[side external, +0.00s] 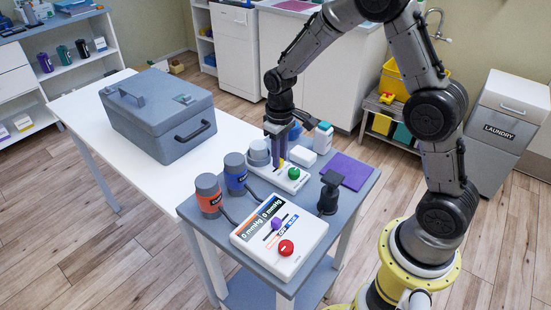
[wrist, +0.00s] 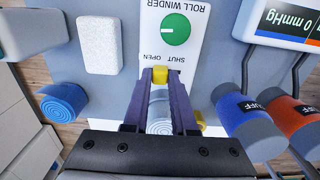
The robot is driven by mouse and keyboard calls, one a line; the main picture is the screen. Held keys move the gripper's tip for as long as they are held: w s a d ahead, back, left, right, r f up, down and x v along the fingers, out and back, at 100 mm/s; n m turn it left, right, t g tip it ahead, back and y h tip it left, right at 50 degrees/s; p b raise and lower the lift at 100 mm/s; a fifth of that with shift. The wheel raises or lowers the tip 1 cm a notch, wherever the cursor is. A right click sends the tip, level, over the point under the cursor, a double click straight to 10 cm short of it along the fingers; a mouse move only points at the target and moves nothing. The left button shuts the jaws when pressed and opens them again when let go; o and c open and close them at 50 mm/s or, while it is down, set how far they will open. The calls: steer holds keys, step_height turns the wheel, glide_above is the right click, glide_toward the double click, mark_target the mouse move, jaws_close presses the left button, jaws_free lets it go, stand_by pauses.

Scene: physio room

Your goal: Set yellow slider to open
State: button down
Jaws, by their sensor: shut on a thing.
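The roll winder (wrist: 185,35) is a white box with a green dial (wrist: 176,29) and the labels SHUT and OPEN. It also shows in the side view (side external: 285,178), on the grey trolley. The yellow slider (wrist: 160,76) shows between my fingertips, just below the labels in the wrist view. My gripper (wrist: 160,80) has its purple fingers closed on the slider; it points down at the winder in the side view (side external: 276,160). The fingers partly hide the slider's track, so I cannot tell at which end the slider stands. Another yellow piece (wrist: 200,124) shows beside the right finger.
Blue (side external: 235,174) and orange (side external: 208,194) cuff rolls stand left of the winder. A white panel box with a red knob (side external: 286,247) lies in front. A black stand (side external: 330,192), purple mat (side external: 344,172) and white block (side external: 302,156) are close by. A grey case (side external: 158,112) sits on the white table.

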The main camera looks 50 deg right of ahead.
steer(key=shift+d+r, duration=0.1)
steer(key=shift+d, duration=0.7)
steer(key=c, duration=0.7)
jaws_free()
step_height(320, 180, up, 14)
steer(key=shift+f, duration=0.1)
